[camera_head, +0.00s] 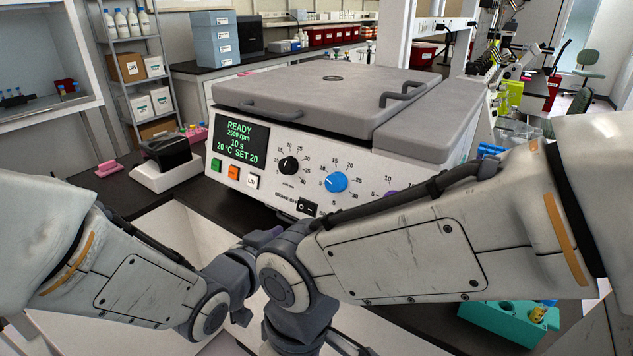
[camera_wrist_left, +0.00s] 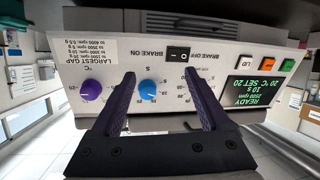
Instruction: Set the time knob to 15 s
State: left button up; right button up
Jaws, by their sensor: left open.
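The centrifuge-like cell processor (camera_head: 370,145) stands on the bench, lid closed. Its display (camera_head: 240,141) reads READY, 2500 rpm, 10 s, 20 °C, SET 20. The blue knob (camera_head: 336,182) has an S scale; its white mark points to the upper left. In the left wrist view the panel appears upside down, with the blue knob (camera_wrist_left: 147,90) between the fingers of my open left gripper (camera_wrist_left: 156,58). I see no finger contact with it. The head view does not show these fingers clearly. My right gripper is out of view.
In the left wrist view the purple °C knob (camera_wrist_left: 89,88) is beside a finger. The black knob (camera_head: 289,165), coloured buttons (camera_head: 234,173) and brake switch (camera_head: 307,207) are nearby. A teal tube rack (camera_head: 500,322) is at lower right. My forearms cross before the machine.

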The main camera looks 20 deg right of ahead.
aim_at(332, 186)
pick_arm(q)
jog(key=w+d+r+h+p, duration=0.1)
jog(key=w+d, duration=0.1)
jog(key=d, duration=0.1)
jog(key=w+d+r+t+h+p, duration=0.1)
jog(key=w+d+r, duration=0.1)
jog(key=w+d, duration=0.1)
jog(key=w+d+r+h+p, duration=0.1)
jog(key=w+d, duration=0.1)
jog(key=d, duration=0.2)
jog(key=shift+w+r+t+h, duration=0.15)
jog(key=shift+t+h, duration=0.15)
jog(key=shift+h, duration=0.1)
grip_shut()
jog(key=shift+m, duration=0.3)
